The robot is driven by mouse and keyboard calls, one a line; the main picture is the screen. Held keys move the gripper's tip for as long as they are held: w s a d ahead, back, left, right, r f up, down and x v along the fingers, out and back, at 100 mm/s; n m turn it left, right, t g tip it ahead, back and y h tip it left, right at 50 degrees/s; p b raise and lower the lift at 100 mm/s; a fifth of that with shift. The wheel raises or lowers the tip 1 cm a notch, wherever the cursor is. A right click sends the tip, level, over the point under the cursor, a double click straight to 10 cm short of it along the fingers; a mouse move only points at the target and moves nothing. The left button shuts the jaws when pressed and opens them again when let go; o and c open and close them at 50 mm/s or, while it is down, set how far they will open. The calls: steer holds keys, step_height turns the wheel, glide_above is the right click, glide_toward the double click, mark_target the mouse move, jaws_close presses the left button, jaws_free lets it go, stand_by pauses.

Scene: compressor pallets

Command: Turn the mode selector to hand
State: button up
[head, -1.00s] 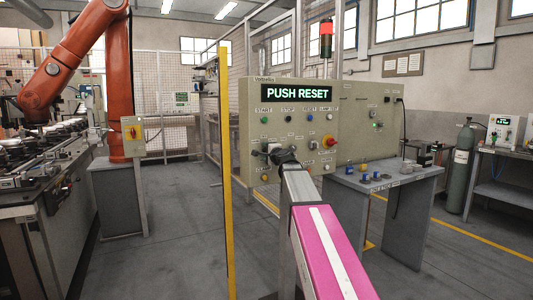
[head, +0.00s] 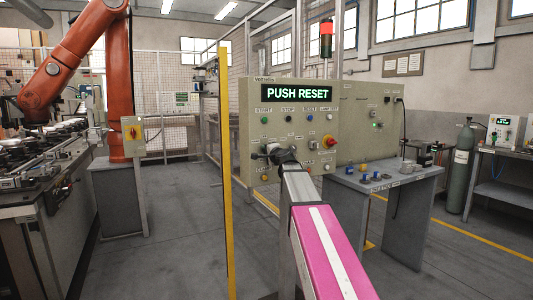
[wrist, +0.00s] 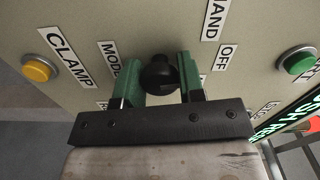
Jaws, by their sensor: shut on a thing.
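The mode selector is a black round knob (wrist: 159,73) on the beige control panel (head: 355,112), between the printed words MODE and OFF in the wrist view. HAND is printed further up, above OFF. My gripper (wrist: 161,80) has its two green fingers on either side of the knob, shut on it. Which position the knob points to cannot be made out. In the head view my gripper (head: 270,153) is at the panel's lower left, and my wrist hides the knob there.
A yellow CLAMP button (wrist: 38,69) and a green button (wrist: 298,63) flank the gripper at a distance. The panel display (head: 297,93) reads PUSH RESET. A red emergency button (head: 329,141) sits to the right. A grey table (head: 405,178) with small parts stands at the right.

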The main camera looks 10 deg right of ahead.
steer(key=n, duration=0.4)
steer(key=shift+n, duration=1.6)
steer(key=o, duration=0.9)
steer(key=shift+s, duration=0.15)
steer(key=v, duration=1)
steer(key=shift+s+d, duration=0.15)
steer(key=shift+s, duration=0.15)
